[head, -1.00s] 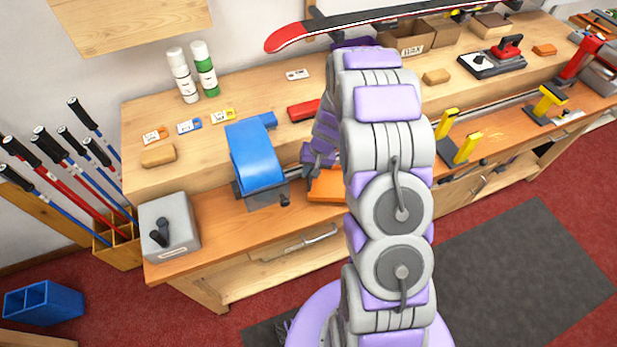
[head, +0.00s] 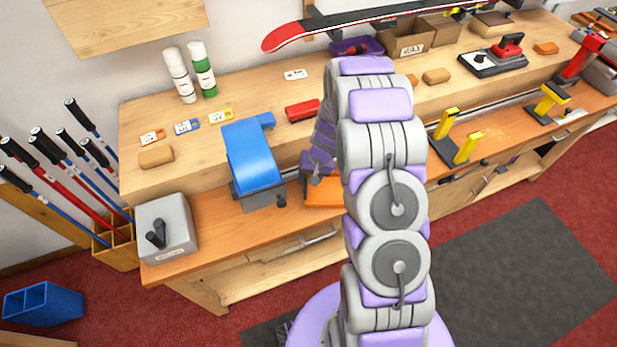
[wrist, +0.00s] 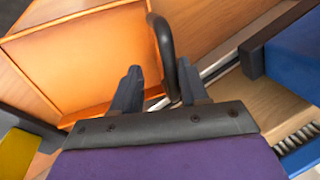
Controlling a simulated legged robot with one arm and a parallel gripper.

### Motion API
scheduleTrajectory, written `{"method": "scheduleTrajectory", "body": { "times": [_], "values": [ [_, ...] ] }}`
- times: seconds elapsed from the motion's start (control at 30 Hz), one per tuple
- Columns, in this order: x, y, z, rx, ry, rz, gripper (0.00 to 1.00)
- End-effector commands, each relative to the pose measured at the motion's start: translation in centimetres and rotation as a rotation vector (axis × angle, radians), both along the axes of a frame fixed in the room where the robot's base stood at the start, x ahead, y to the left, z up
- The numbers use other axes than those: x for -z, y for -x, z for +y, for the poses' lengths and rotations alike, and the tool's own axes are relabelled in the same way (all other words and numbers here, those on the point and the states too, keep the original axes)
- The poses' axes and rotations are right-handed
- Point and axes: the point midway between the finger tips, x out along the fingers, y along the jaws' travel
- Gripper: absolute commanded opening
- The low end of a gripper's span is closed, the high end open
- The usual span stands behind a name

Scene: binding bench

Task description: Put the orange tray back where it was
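The orange tray (head: 323,193) lies on the front strip of the bench, right of the blue vise, partly hidden by my arm. In the wrist view the tray (wrist: 85,58) fills the upper left, with its shallow rim showing. A dark curved handle (wrist: 163,48) stands at its right side. My gripper (wrist: 160,88) is open, with one finger on each side of the handle's lower end. I cannot tell whether the fingers touch it. In the head view my gripper (head: 316,172) is just above the tray's back left part.
The blue vise (head: 252,157) stands close to the left of my gripper. A red block (head: 303,110) lies on the raised shelf behind. Yellow-topped stands (head: 456,140) are to the right. A grey box (head: 167,228) sits at the bench's left end.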

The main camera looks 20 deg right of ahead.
Motion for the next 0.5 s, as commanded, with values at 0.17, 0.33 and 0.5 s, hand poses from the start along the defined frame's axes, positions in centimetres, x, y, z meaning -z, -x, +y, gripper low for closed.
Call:
{"method": "scheduleTrajectory", "body": {
  "times": [0.17, 0.33, 0.5],
  "values": [
    [0.0, 0.0, 0.2, -0.001, 0.002, 0.0, 0.43],
    [-0.4, 0.0, 0.0, -0.001, 0.001, 0.0, 0.43],
    [-2.6, 0.2, -0.7, 0.001, 0.001, -0.003, 0.43]
  ]
}}
